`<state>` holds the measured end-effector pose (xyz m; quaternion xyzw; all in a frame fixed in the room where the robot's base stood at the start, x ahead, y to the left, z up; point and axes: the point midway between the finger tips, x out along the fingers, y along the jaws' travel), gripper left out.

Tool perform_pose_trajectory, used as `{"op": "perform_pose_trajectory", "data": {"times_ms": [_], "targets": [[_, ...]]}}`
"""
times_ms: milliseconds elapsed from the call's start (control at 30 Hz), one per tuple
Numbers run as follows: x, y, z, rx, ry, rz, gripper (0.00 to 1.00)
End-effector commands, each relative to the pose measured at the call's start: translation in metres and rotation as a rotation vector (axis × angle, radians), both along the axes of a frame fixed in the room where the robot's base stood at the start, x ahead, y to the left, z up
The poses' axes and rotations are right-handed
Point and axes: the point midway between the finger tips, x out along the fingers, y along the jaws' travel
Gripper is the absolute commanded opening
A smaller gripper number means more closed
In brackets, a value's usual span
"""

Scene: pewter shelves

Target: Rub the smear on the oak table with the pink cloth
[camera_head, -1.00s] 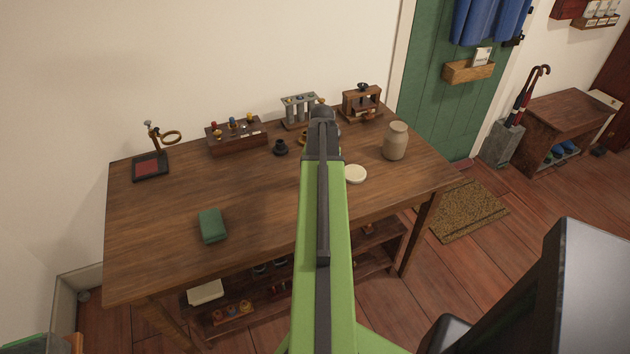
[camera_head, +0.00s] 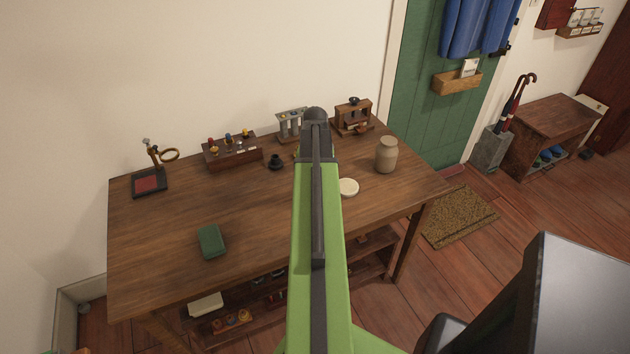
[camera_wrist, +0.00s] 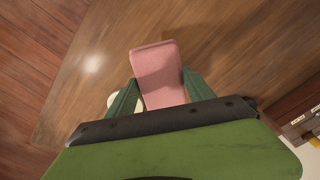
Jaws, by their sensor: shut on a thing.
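The brown wooden table (camera_head: 262,212) stands in front of me, and its top also fills much of the wrist view (camera_wrist: 235,50). My gripper (camera_wrist: 160,80) is shut on the pink cloth (camera_wrist: 157,66), a rounded block-like pad held between the two green fingers above the table. Whether the cloth touches the top, I cannot tell. A pale blurry spot (camera_wrist: 92,64) lies on the table, left of the cloth; I cannot tell whether it is the smear or glare. In the head view my arm hides the gripper and cloth.
A green block (camera_head: 211,241) lies at the front left. A white disc (camera_head: 348,187) and a beige jar (camera_head: 386,155) stand to the right. A stamp rack (camera_head: 232,150), a black pot (camera_head: 275,161) and small stands line the back. The left middle of the top is clear.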

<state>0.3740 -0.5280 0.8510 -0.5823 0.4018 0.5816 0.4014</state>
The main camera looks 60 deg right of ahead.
Motion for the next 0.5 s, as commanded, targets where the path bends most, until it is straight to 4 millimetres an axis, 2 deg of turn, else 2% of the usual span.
{"op": "perform_pose_trajectory", "data": {"times_ms": [167,400,500], "targets": [[0.000,0.000,0.002,0.000,0.000,0.000,0.23],[0.000,0.000,0.028,0.000,0.000,0.000,0.23],[0.000,0.000,0.032,0.000,0.000,0.000,0.23]]}}
